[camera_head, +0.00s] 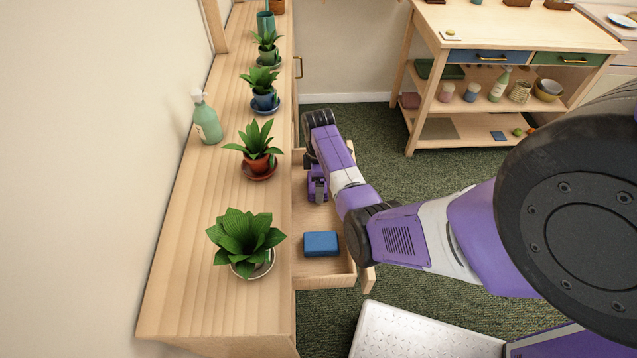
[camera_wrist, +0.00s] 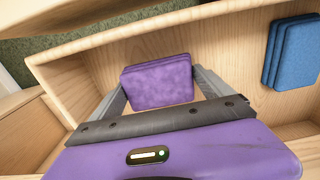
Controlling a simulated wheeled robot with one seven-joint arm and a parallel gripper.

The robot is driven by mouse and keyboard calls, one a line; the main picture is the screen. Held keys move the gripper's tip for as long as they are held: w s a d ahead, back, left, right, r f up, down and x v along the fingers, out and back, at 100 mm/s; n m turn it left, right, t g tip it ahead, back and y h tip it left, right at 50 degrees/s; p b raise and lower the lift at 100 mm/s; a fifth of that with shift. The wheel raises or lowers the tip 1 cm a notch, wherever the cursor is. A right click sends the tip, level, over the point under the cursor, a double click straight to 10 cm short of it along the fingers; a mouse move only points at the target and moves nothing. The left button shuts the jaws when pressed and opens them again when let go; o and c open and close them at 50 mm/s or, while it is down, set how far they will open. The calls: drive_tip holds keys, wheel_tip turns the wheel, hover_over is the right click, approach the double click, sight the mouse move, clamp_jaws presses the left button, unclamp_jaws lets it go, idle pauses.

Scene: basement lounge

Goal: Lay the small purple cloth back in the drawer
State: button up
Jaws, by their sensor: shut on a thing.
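The small purple cloth (camera_wrist: 158,83) is a folded, soft-edged block between my gripper's two fingers in the wrist view. My gripper (camera_wrist: 160,92) is shut on it, with one finger against each side. The cloth and gripper are over the inside of the open wooden drawer (camera_wrist: 100,72). I cannot tell whether the cloth touches the drawer floor. In the head view the drawer (camera_head: 318,270) is pulled out from the long wooden cabinet, and my gripper (camera_head: 317,198) reaches down into it. The cloth is hidden there behind my arm.
A folded blue cloth (camera_head: 321,243) lies at the drawer's near end; it also shows in the wrist view (camera_wrist: 293,52). Several potted plants (camera_head: 245,240) and a green pump bottle (camera_head: 207,120) stand on the cabinet top (camera_head: 190,270). A wooden workbench (camera_head: 500,25) stands at the back right.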

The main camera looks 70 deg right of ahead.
drive_tip(key=shift+f, duration=0.2)
drive_tip(key=o, duration=0.9)
wheel_tip(320, 180, up, 12)
drive_tip(key=shift+r, duration=0.1)
idle(0.5)
